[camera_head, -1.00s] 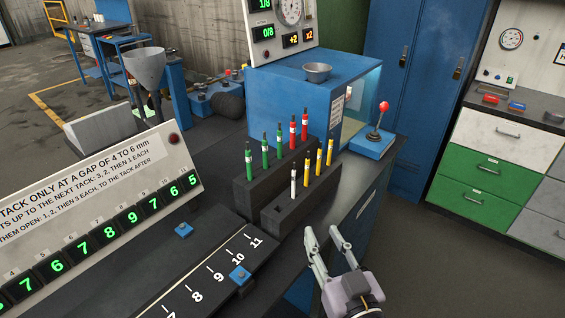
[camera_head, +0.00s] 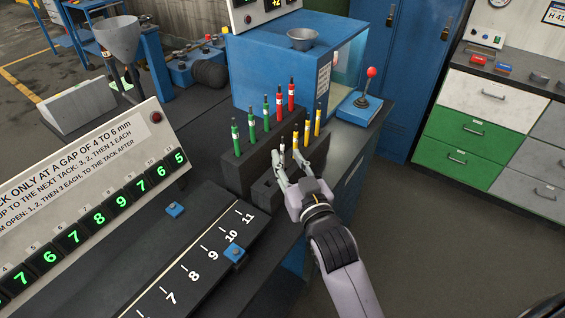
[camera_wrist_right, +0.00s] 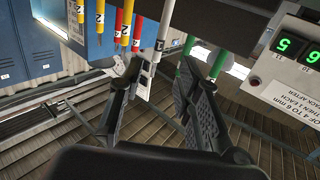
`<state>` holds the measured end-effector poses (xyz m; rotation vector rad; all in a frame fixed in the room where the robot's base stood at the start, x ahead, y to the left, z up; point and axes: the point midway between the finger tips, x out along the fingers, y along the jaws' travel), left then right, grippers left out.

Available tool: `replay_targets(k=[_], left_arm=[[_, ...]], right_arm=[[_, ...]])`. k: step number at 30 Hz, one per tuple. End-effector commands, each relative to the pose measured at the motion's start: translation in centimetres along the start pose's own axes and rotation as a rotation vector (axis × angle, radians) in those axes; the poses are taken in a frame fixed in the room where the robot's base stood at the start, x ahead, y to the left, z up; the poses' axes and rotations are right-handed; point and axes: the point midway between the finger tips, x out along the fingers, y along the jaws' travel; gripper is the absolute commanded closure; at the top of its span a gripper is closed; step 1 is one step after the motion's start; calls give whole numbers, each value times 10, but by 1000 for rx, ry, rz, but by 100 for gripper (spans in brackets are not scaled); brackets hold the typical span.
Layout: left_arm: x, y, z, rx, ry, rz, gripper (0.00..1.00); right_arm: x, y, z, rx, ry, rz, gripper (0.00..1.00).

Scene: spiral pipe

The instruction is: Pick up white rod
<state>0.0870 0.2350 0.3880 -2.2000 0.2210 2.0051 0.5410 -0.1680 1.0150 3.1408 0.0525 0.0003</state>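The white rod (camera_head: 282,146) stands upright at the near end of the front row of the dark rack (camera_head: 265,192), and it also shows in the right wrist view (camera_wrist_right: 163,32). My right gripper (camera_head: 287,157) is open, with its fingers close to the rod. In the right wrist view the rod appears near the gap between the open fingers (camera_wrist_right: 160,78); whether either touches it I cannot tell. The fingers hide part of the rod and front row in the head view. My left gripper is not in view.
Yellow rods (camera_head: 317,120) stand behind the white rod. Green rods (camera_head: 252,124) and red rods (camera_head: 291,95) fill the taller back row close by. A blue machine (camera_head: 260,75) with a red-knobbed lever (camera_head: 368,85) stands behind. A numbered scale (camera_head: 200,262) lies at front left.

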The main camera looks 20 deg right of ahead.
Motion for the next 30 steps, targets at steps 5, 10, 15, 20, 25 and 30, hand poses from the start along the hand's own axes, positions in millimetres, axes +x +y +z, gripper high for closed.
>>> replay_targets(k=[5,10,15,20,25,30], left_arm=[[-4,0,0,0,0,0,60],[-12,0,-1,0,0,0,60],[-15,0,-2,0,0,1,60],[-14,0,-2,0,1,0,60],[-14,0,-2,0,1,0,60],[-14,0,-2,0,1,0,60]], right_arm=[[11,1,-1,-1,0,0,69],[35,5,0,-1,0,1,69],[53,5,2,0,1,0,69],[56,5,3,0,0,0,69],[56,5,3,0,0,0,72],[55,5,3,0,0,0,83]])
